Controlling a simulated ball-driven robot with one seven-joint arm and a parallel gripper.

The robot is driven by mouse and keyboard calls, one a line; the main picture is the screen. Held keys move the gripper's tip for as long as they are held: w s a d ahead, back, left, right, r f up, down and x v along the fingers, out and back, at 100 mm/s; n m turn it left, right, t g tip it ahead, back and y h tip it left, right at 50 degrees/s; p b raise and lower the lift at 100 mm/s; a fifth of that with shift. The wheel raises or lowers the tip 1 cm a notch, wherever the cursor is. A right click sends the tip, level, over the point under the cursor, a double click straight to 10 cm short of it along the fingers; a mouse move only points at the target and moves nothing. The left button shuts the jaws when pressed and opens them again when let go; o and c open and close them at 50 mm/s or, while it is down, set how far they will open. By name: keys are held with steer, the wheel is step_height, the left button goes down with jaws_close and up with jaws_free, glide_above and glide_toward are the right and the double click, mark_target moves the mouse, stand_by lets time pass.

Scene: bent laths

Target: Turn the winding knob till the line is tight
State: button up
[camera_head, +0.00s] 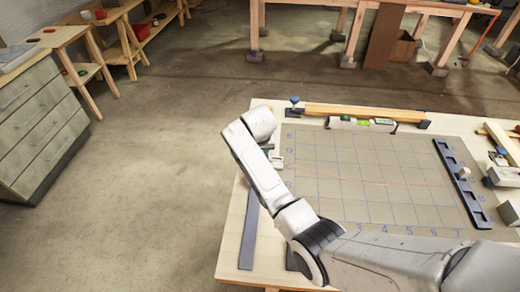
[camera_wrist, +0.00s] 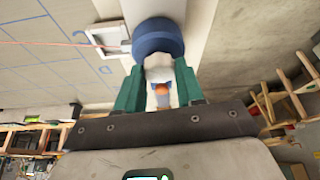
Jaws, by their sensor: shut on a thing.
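In the wrist view, the winding knob (camera_wrist: 158,36) shows as a blue round part with a pale piece below it. My gripper (camera_wrist: 160,72) has its green fingers closed around that pale piece, just against the blue part. The line (camera_wrist: 60,44) is thin and reddish and runs from the left edge to a white bracket beside the knob, looking nearly straight there. In the head view, the line (camera_head: 385,182) crosses the gridded board as a faint, slightly bowed red thread. My arm hides the knob and the fingers in the head view.
The gridded board (camera_head: 350,150) lies on a pale wooden table (camera_head: 233,235). A dark slotted rail (camera_head: 462,185) stands at its right. A wooden lath (camera_head: 365,110) and a level (camera_head: 362,124) lie along the back. A drawer cabinet (camera_head: 40,125) stands left; the floor between is clear.

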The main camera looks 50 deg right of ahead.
steer(key=m+b, duration=0.1)
steer(key=m, duration=0.1)
steer(key=m+g+b, duration=0.1)
steer(key=m, duration=0.1)
steer(key=m+g+h+b, duration=0.1)
steer(key=m, duration=0.1)
steer(key=shift+w+a+f, duration=0.15)
steer(key=shift+w+f, duration=0.05)
steer(key=shift+w, duration=0.1)
steer(key=m+g+b, duration=0.1)
steer(key=m+b, duration=0.2)
steer(key=m, duration=0.1)
steer(key=shift+w+r+g+b, duration=0.1)
steer(key=shift+g+b, duration=0.25)
steer(key=shift+g, duration=0.05)
steer(key=shift+m, duration=0.5)
steer(key=o, duration=1)
steer(key=shift+o, duration=0.2)
steer(key=shift+r, duration=0.15)
steer(key=b+v, duration=0.1)
steer(key=v, duration=0.9)
steer(key=shift+r+b, duration=0.25)
steer(key=shift+b, duration=0.15)
steer(key=shift+w+a, duration=0.15)
